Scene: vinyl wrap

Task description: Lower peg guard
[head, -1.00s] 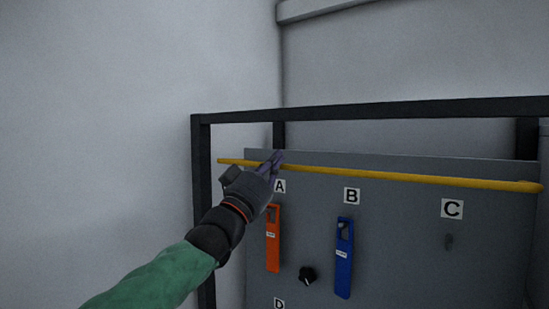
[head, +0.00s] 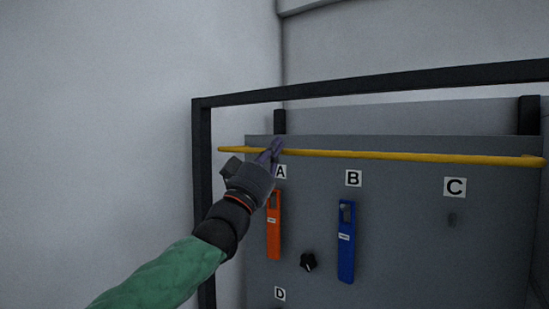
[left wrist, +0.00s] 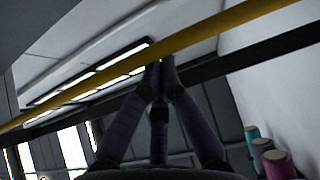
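The peg guard is a long yellow bar (head: 400,156) running across the top of a grey peg panel (head: 400,230); it also shows in the left wrist view (left wrist: 220,30). My left gripper (head: 275,147) is at the bar's left part, just above label A. Its purple fingers point up and cross the bar. In the left wrist view my fingers (left wrist: 160,68) are together, with their tips right at the bar; I cannot tell whether they touch it. Nothing shows between them. My right gripper is not in view.
An orange tag (head: 273,230) hangs below A and a blue tag (head: 346,245) below B. The peg (head: 452,220) under C is bare. A black knob (head: 308,261) sits between the tags. A black frame (head: 400,82) surrounds the panel. Coloured cylinders (left wrist: 277,163) stand at lower right in the wrist view.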

